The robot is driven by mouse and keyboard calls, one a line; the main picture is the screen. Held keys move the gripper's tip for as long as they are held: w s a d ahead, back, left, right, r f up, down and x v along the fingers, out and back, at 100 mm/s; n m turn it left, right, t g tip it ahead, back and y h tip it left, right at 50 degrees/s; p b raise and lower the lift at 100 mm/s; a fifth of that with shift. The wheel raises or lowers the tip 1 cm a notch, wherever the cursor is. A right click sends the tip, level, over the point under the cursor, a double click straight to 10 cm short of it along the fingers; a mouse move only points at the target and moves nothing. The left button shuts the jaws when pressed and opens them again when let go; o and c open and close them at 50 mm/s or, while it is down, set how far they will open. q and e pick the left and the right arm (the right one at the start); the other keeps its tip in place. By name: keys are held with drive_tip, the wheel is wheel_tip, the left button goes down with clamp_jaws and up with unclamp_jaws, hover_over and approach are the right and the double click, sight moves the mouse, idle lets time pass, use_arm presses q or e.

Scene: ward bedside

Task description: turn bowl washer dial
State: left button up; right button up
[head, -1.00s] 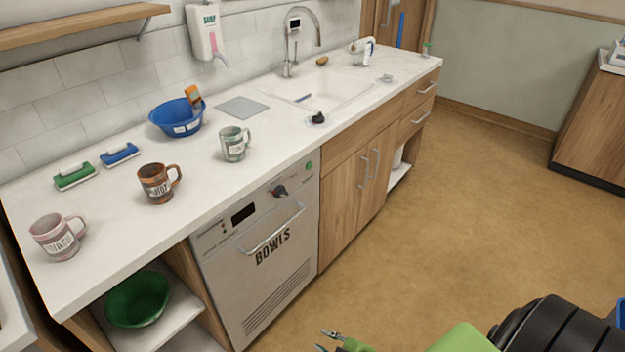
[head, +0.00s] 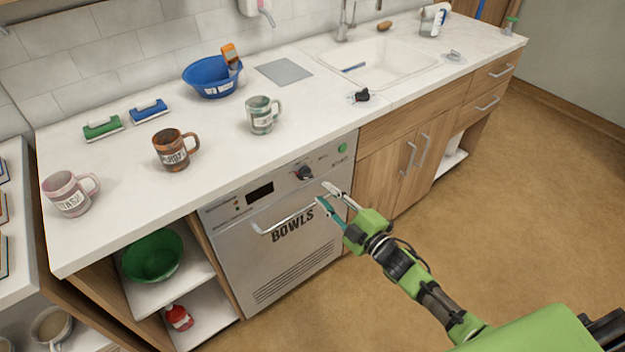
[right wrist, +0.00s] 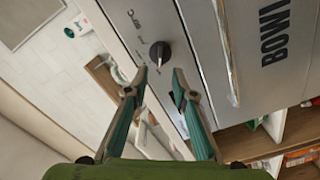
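The bowl washer (head: 285,262) is a grey front marked BOWLS, built in under the counter. Its dark dial (head: 304,173) sits on the upper panel, between a black display (head: 259,192) and a green button (head: 342,148). My right gripper (head: 325,193) is open and empty in front of the panel, a little right of and below the dial in the head view. In the right wrist view the dial (right wrist: 159,52) shows just beyond the gap between the open fingertips (right wrist: 160,76), which are apart from it. My left gripper is out of view.
The washer's bar handle (head: 290,222) sticks out below the dial, close to my right fingers. Mugs, a blue bowl (head: 212,82) and brushes stand on the counter (head: 330,105). A green bowl (head: 152,258) is on the open shelf at left. The floor at right is clear.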

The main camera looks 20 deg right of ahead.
sight(308, 177)
drive_tip(key=x, duration=0.7)
drive_tip(key=shift+w, duration=0.15)
drive_tip(key=shift+f, duration=0.1)
clamp_jaws()
